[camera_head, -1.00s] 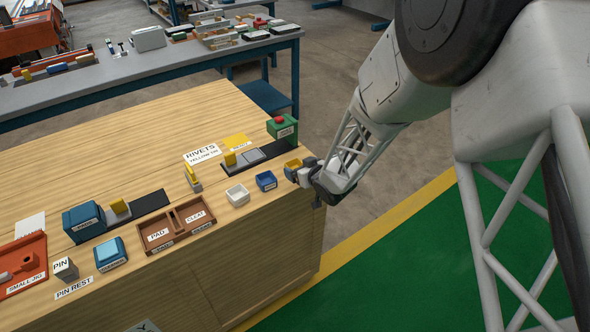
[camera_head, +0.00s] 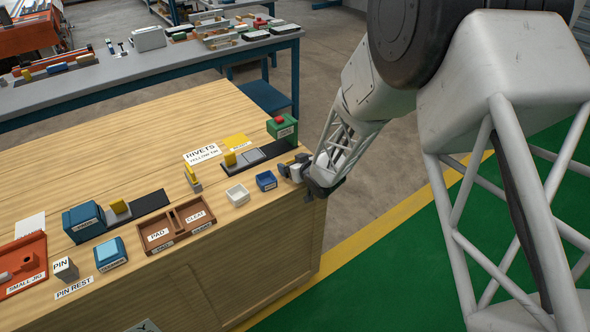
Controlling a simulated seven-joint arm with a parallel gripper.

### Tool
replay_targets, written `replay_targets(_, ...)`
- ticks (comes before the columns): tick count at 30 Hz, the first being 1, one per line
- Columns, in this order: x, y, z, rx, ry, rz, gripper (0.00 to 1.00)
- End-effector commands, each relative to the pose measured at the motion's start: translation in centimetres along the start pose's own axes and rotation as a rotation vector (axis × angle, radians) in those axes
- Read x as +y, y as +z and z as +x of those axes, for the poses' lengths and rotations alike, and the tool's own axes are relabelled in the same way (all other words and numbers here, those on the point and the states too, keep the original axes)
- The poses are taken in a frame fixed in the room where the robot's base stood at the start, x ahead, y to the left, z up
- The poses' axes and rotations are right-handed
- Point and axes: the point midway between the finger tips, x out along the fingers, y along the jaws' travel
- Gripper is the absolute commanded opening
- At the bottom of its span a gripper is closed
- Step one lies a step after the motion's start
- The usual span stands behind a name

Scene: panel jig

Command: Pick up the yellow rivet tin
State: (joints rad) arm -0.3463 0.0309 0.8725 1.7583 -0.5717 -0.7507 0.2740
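My gripper (camera_head: 291,168) is at the right end of the wooden bench, low over its top near the front edge and just right of the blue tin. It is small and dark here, and I cannot make out the gap between its fingers. The yellow rivet tin does not show now; the spot where it was visible is covered by my gripper. Whether the fingers are around it or touching it cannot be told. A label reading "RIVETS YELLOW TIN" (camera_head: 202,153) lies on the bench.
The open blue tin (camera_head: 266,181) and white tin (camera_head: 237,195) stand left of my gripper. A green box with a red button (camera_head: 282,127) stands behind it.

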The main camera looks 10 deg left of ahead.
Motion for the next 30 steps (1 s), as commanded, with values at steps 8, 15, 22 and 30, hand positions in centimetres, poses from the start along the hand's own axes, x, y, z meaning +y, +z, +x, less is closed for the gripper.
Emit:
replay_targets(8, 0.0, -0.01, -0.01, 0.0, 0.0, 0.0, 0.83)
replay_targets(15, 0.0, -0.01, -0.01, 0.0, 0.0, 0.0, 0.46)
replay_targets(22, 0.01, -0.03, -0.02, 0.0, 0.0, 0.0, 0.35)
replay_targets(30, 0.02, -0.53, -0.2, 0.001, 0.0, 0.0, 0.35)
